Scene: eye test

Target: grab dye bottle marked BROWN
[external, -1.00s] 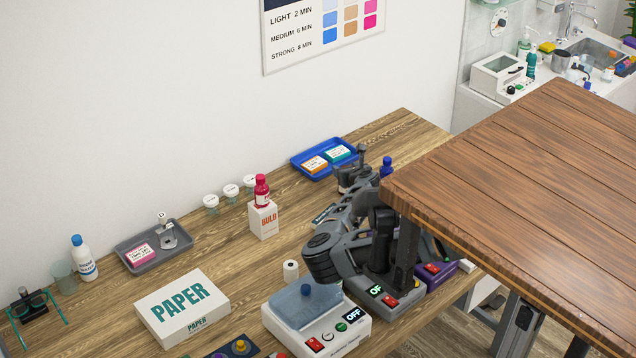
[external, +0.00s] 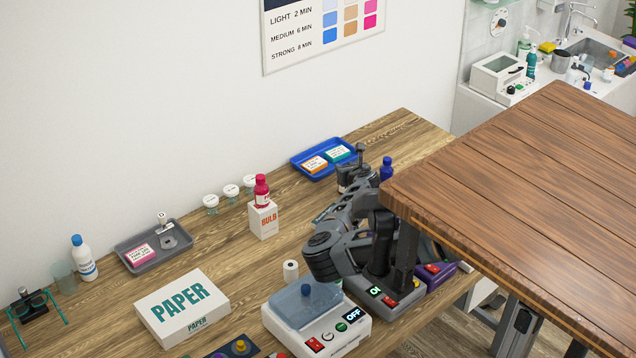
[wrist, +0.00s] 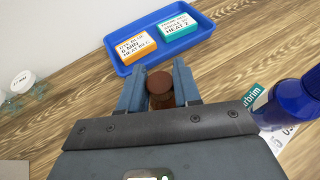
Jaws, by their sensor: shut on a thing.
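In the wrist view, a small bottle with a brown cap (wrist: 159,83) stands between the two fingers of my gripper (wrist: 160,92). My gripper is shut on it, with a finger on each side. The bottle's label is hidden, so I cannot read its marking. In the external view my gripper (external: 356,168) is low over the wooden bench, in front of the blue tray (external: 299,165), and the brown-capped bottle cannot be made out there.
A dark blue bottle (wrist: 292,103) stands close on the right, also visible in the external view (external: 386,170). A red bottle (external: 261,190) stands on a white BULB box (external: 264,223). The blue tray holds two labelled packs. A brown tabletop (external: 520,190) is at right.

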